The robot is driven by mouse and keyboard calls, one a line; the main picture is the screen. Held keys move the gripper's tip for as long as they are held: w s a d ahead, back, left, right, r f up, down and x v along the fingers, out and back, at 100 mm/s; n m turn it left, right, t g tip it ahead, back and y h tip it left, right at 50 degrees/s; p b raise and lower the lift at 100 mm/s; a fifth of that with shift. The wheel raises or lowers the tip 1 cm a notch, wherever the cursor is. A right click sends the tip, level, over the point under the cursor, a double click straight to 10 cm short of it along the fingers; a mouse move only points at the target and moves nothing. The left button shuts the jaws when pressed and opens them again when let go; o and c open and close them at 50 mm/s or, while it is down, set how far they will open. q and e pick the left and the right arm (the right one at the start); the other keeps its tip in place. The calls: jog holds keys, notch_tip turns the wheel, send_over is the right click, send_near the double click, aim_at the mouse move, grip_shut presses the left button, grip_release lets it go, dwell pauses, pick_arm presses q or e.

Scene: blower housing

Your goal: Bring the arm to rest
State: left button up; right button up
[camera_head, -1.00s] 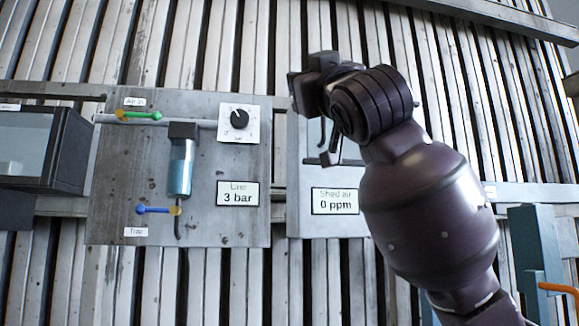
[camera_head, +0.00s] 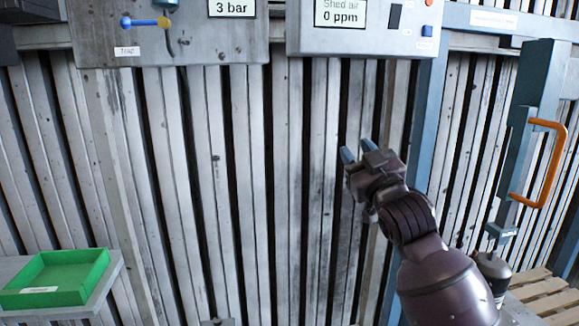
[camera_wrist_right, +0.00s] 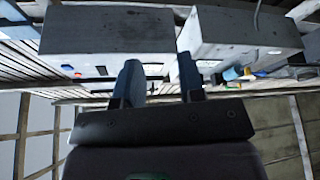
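My right gripper (camera_head: 357,150) is in the head view, in front of the slatted wall and below the shed air panel (camera_head: 300,40). Its two blue-tipped fingers point up and stand apart with nothing between them. In the right wrist view the gripper (camera_wrist_right: 160,78) also shows a clear gap between its fingers. The undersides of two grey boxes (camera_wrist_right: 110,32) lie beyond the fingers there. My right arm comes in from the lower right of the head view. My left gripper is not in view.
A blue post with an orange handle (camera_head: 548,165) stands at right. A green tray (camera_head: 58,278) sits on a grey shelf (camera_head: 108,280) at lower left. The line panel with its blue-yellow trap valve (camera_head: 145,22) is at upper left. The wall between is clear.

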jog(key=s+d+f+m+g+h, duration=0.1)
jog(key=s+d+f+h, duration=0.2)
jog(key=f, duration=0.8)
jog(key=s+d+f+m+g, duration=0.2)
jog(key=s+d+f, duration=0.15)
jog(key=f, duration=0.65)
jog(key=s+d+f+m+g+h, duration=0.15)
jog(key=s+f, duration=0.35)
jog(key=f, duration=0.6)
jog(key=s+d+f+m+g+h, duration=0.1)
jog(key=s+d+f+g, duration=0.1)
jog(key=s+f, duration=0.7)
jog(key=s+d+f+m+g+h, duration=0.1)
jog(key=s+d+f+g+h, duration=0.1)
jog(key=s+f, duration=0.8)
jog(key=s+d+g, duration=0.1)
jog(key=s+d, duration=0.1)
jog(key=s, duration=0.1)
jog(key=shift+d+f, duration=0.2)
jog(key=shift+f, duration=0.1)
